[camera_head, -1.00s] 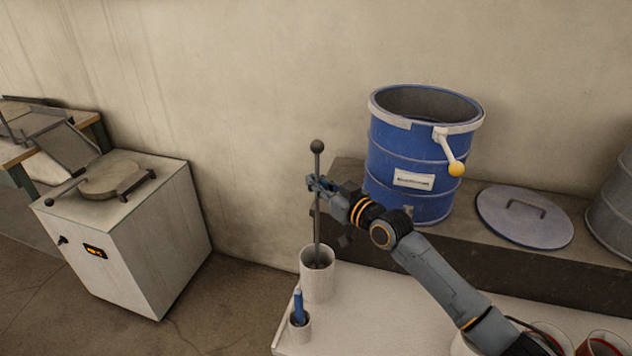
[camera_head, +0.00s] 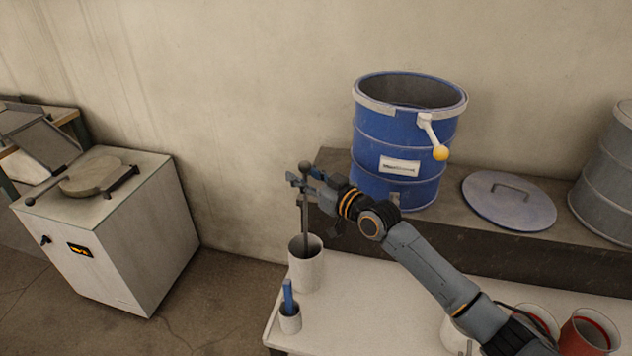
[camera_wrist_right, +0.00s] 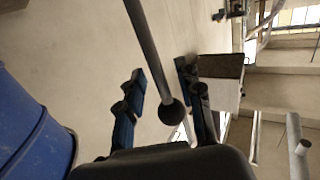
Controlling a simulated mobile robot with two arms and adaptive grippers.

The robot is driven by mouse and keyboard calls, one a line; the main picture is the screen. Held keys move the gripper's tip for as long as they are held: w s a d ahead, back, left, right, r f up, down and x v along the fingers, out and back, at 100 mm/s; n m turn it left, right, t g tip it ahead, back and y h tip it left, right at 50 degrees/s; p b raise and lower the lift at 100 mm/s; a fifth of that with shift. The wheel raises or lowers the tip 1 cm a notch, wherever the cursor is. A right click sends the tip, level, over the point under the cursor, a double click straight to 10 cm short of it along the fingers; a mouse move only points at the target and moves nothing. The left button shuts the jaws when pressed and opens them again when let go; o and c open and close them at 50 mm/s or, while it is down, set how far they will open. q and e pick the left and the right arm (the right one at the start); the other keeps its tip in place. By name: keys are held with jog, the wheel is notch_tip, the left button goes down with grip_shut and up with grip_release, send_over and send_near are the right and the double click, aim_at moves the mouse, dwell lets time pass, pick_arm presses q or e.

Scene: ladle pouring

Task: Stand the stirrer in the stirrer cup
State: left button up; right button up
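The stirrer (camera_head: 304,215) is a thin dark rod with a dark ball at its top. It stands nearly upright, its lower end hidden inside the stirrer cup (camera_head: 306,272), a tall white cup at the table's left end. My right gripper (camera_head: 298,181) is at the stirrer's upper end, just below the ball. In the right wrist view the fingers of my right gripper (camera_wrist_right: 160,68) are spread, with gaps on both sides of the stirrer (camera_wrist_right: 145,45) and its ball between them. My left gripper is not in view.
A blue drum (camera_head: 405,145) and a round lid (camera_head: 509,199) are on the ledge behind my right arm. Red-lined containers (camera_head: 588,332) stand at the table's right.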

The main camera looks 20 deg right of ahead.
jog(key=v, duration=1.1)
jog(key=shift+s, duration=0.25)
jog(key=shift+d+r, duration=0.15)
